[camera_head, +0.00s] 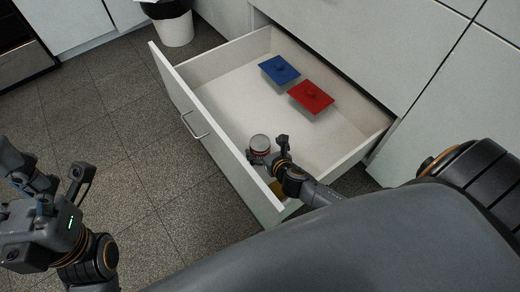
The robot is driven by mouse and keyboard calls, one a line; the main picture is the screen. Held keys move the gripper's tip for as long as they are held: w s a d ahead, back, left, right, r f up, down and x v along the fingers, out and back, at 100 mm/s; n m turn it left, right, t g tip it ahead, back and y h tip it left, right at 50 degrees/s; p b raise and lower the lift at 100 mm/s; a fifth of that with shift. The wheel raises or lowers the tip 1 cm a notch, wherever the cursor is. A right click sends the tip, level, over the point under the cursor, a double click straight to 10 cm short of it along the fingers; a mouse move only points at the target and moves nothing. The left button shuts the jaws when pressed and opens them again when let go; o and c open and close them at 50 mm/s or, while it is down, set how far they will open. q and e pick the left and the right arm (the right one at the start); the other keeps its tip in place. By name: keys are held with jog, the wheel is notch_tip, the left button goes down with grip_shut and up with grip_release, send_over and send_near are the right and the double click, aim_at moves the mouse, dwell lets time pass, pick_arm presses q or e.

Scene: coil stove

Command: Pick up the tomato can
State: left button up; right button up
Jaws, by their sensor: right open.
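The tomato can (260,143), a small can with a pale metal top and a reddish side, stands upright in the open drawer near its front. My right gripper (279,152) is inside the drawer, at the can's right side. It is open; one finger shows right of the can, and a dark part shows at the can's left edge. The lower part of the can is partly hidden, and I cannot tell whether the fingers touch it. My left gripper (62,182) is open and empty, over the floor outside the drawer at the left.
The white drawer (222,125) is pulled out, with walls around the can. A blue-lidded box (279,69) and a red-lidded box (311,97) sit farther back. A yellow item (276,188) lies near the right gripper. A bin (176,28) stands behind on the tiled floor.

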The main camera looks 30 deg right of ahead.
aim_at(260, 143)
jog(key=b+x, duration=0.1)
jog(key=x, duration=0.2)
jog(key=shift+w+f, duration=0.2)
jog(key=shift+w, duration=0.15)
jog(key=shift+r, duration=0.1)
jog(key=c, duration=1.8)
jog(key=shift+r, duration=0.1)
